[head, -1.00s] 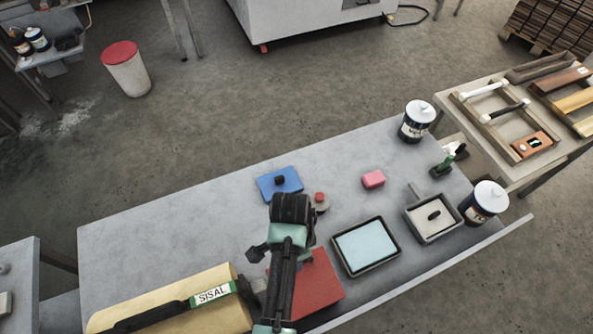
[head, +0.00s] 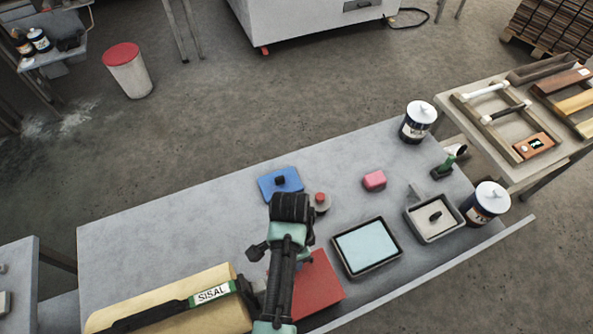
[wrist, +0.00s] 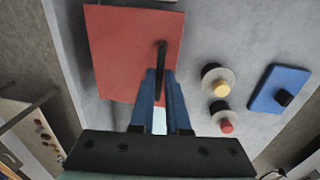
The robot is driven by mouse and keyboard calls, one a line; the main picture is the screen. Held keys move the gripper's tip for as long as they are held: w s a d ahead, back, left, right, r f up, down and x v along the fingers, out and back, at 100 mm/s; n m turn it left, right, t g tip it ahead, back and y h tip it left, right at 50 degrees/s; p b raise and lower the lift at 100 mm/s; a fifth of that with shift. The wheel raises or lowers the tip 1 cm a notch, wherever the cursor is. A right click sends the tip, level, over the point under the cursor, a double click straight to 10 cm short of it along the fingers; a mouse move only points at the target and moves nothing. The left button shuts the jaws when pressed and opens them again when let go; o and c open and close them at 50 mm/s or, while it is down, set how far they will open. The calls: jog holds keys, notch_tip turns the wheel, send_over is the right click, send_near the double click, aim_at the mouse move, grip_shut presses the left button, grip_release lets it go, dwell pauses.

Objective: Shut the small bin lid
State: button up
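A small bin (head: 130,78) with a red lid (head: 120,54) stands on the floor at the upper left of the head view; its lid looks seated on the rim. In the wrist view a flat red square (wrist: 120,50) lies on the bench, with a dark upright bar (wrist: 162,58) seen against it. My gripper (wrist: 159,75) has its blue fingers on either side of that bar's lower end; whether they touch it is unclear. In the head view my arm covers the fingers and part of the red square (head: 322,288).
The bench's left-middle surface is clear.

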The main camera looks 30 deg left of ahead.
jog(key=o, duration=0.4)
jog(key=shift+w+a+f, duration=0.15)
jog(key=shift+w+a, duration=0.1)
jog(key=shift+s+d+r, duration=0.1)
jog(key=shift+r, duration=0.1)
jog(key=shift+w+a+r+p, duration=0.2)
jog(key=shift+r+p, duration=0.3)
jog(key=shift+r, duration=1.6)
jog(key=shift+w+a+r+p, duration=0.15)
jog(key=shift+r+p, duration=0.3)
jog(key=shift+r, duration=1.7)
jog(key=shift+w+a+r+p, duration=0.1)
jog(key=shift+a+r+p, duration=0.3)
jog(key=shift+r, duration=1.7)
jog(key=shift+d, duration=0.15)
